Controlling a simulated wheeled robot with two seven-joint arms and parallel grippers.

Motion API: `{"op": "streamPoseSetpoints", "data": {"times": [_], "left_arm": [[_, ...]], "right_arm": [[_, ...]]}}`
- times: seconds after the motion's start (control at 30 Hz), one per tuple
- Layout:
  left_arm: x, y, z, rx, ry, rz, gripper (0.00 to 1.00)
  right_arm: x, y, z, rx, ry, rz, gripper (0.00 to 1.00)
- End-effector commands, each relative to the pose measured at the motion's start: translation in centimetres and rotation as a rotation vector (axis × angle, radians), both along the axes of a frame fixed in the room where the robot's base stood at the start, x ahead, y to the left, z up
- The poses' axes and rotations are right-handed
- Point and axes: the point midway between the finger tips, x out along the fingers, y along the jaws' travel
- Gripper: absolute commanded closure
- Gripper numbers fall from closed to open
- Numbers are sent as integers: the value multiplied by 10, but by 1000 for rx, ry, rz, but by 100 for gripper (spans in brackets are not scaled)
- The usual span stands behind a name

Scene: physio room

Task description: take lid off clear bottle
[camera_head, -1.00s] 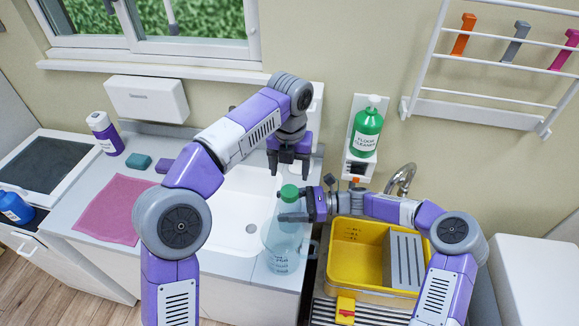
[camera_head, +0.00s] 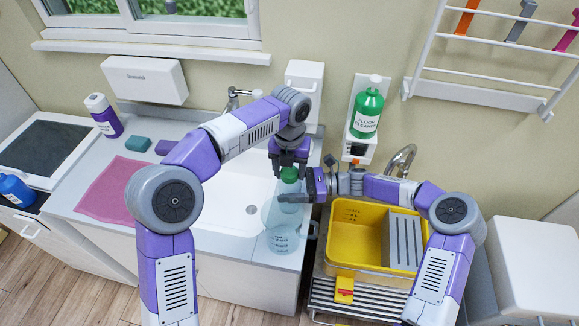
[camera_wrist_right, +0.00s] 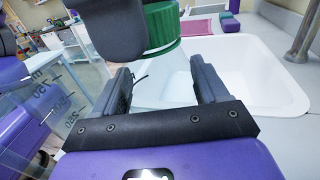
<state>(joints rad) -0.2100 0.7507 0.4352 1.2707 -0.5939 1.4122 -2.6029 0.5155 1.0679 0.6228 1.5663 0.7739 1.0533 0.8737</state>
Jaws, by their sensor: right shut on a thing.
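My right gripper (camera_head: 296,197) is shut on the bottle's upper part, just below the lid. In the right wrist view its two fingers (camera_wrist_right: 164,88) sit either side of the see-through bottle wall. My left gripper (camera_head: 289,167) points down over the lid, its fingers apart at either side of it. In the right wrist view one dark left finger stands beside the green lid (camera_wrist_right: 163,28); the other finger cannot be made out.
The white sink basin (camera_head: 235,205) lies behind and left of the bottle. A yellow tub (camera_head: 358,260) stands close on the right, below my right arm. A green floor cleaner bottle (camera_head: 367,112) is on the wall holder. A pink cloth (camera_head: 112,188) lies on the left counter.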

Motion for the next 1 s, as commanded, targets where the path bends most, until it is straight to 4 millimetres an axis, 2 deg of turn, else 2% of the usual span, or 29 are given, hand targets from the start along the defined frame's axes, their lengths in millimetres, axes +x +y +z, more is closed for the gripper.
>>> {"op": "streamPoseSetpoints", "data": {"times": [0.03,0.3,0.43,0.57,1.0], "left_arm": [[0,0,0,0,0,0,48],[0,0,0,0,0,0,88],[0,0,0,0,0,41,88],[0,-1,1,1,-1,223,88],[0,-1,1,0,-2,1143,88]], "right_arm": [[0,0,0,0,0,0,100],[0,0,0,0,0,0,100],[0,0,0,0,0,0,100],[0,0,0,0,0,0,100],[0,0,0,-1,0,0,100]]}}
